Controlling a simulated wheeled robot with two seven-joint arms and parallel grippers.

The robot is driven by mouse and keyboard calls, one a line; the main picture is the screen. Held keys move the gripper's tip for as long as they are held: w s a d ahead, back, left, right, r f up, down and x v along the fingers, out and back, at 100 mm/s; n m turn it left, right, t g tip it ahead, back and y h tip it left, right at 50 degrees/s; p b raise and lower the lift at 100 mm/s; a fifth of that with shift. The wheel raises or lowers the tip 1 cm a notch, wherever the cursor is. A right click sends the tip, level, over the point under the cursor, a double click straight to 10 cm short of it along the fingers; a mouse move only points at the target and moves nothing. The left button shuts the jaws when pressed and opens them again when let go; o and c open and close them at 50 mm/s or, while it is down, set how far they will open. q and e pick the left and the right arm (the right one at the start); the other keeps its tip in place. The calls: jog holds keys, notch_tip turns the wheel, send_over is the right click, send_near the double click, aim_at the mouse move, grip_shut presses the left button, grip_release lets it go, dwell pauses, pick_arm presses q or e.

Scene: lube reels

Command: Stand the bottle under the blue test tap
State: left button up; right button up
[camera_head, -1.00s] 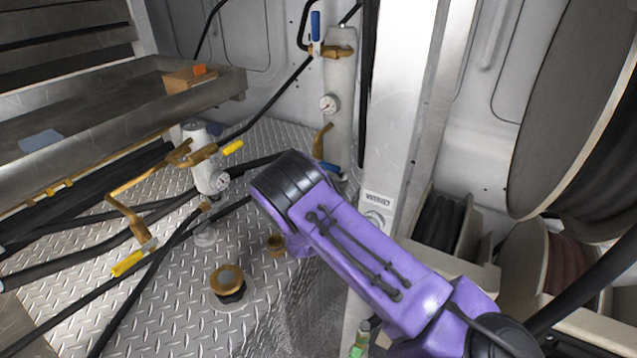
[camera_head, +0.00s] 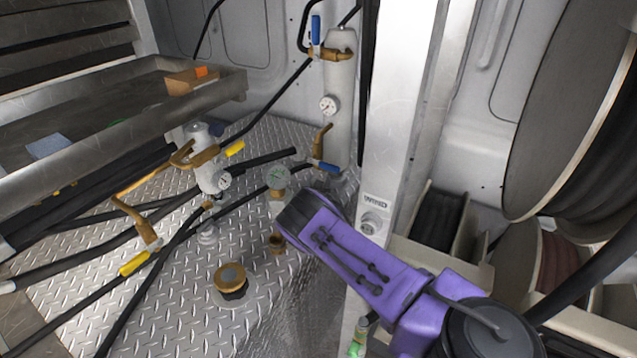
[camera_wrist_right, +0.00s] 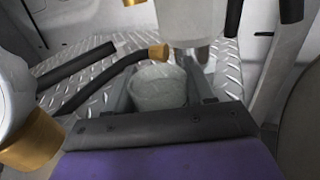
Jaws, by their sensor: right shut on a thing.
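The bottle (camera_head: 278,181) is a small, clear, whitish container with a greenish top, seen left of the blue test tap. My right gripper (camera_wrist_right: 160,92) is shut on it; the wrist view shows the bottle (camera_wrist_right: 158,84) between the dark fingers, looking upright. Whether its base touches the plate is hidden. The blue test tap (camera_head: 321,141) is a brass spout with a blue lever (camera_head: 327,167) at the foot of a white cylinder. In the head view the bottle is beside this tap, not clearly beneath it. My left gripper is not in view.
A second brass tap with a yellow lever (camera_head: 134,263) and a white filter (camera_head: 204,161) stand at left. A brass cap (camera_head: 230,279) and black hoses lie on the tread plate (camera_head: 190,300). A white post (camera_head: 395,110) rises right of the tap, with hose reels (camera_head: 560,130) beyond.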

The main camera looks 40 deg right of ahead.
jog(key=shift+f, duration=0.25)
jog(key=o, duration=1)
jog(key=shift+r, duration=0.1)
jog(key=shift+r, duration=0.25)
jog(key=shift+s+a+f, duration=0.15)
jog(key=shift+s+a, duration=0.05)
jog(key=shift+a, duration=0.15)
jog(key=b+v, duration=0.1)
jog(key=v, duration=0.9)
jog(key=shift+s+a+b, duration=0.2)
jog(key=shift+a+b, duration=0.1)
jog(key=shift+s+a, duration=0.15)
jog(key=shift+s, duration=0.05)
